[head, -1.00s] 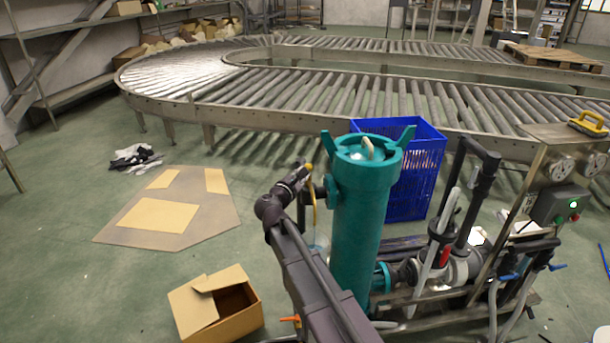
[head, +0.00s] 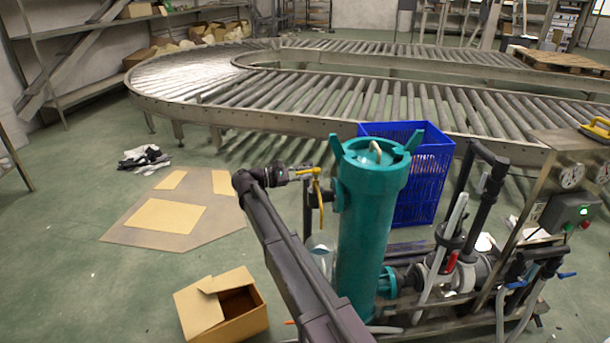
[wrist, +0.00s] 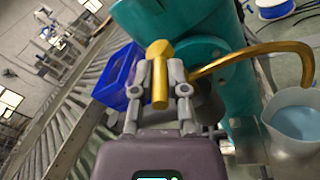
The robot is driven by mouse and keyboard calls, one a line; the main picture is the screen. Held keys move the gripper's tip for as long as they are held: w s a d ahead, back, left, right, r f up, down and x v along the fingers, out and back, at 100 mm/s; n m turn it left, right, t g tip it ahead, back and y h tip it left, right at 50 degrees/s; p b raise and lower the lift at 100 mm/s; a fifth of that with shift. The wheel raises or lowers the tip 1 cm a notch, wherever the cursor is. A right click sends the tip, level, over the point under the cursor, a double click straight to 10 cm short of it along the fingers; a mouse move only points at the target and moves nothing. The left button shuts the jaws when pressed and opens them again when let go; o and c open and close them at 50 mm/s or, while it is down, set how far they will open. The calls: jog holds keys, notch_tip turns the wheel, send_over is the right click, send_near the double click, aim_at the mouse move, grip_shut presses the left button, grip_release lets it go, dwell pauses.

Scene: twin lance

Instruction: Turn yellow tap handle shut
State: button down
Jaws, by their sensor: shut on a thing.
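The yellow tap handle (wrist: 159,80) is a short bar between my two grey fingers in the wrist view, upright in that picture. My gripper (wrist: 161,88) is shut on it, one finger on each side. In the head view my gripper (head: 303,173) reaches in from the left at the tap, beside the upper left side of the teal filter housing (head: 368,220). The tap's curved yellow spout (head: 321,203) hangs down there; it also shows in the wrist view (wrist: 255,55). The handle's exact angle is hard to tell in the head view.
A pale bucket (wrist: 296,125) with bluish liquid stands below the spout. A blue crate (head: 432,178) stands behind the housing. Pump pipes (head: 455,235) and a control panel (head: 572,212) are at right. An open carton (head: 222,310) lies on the floor at left.

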aim_at(299, 173)
jog(key=shift+w+m+g+h, duration=0.2)
jog(key=shift+m+g, duration=0.2)
jog(key=shift+g, duration=0.3)
jog(key=shift+w+m+g+h, duration=0.15)
jog(key=shift+m+g, duration=0.25)
jog(key=shift+g, duration=0.3)
jog(key=c, duration=0.7)
grip_release()
jog(key=shift+o, duration=0.2)
jog(key=shift+a, duration=0.1)
jog(key=s+a, duration=0.1)
jog(key=a, duration=0.6)
jog(key=shift+s, duration=0.2)
jog(key=shift+s+a, duration=0.1)
jog(key=shift+s, duration=0.05)
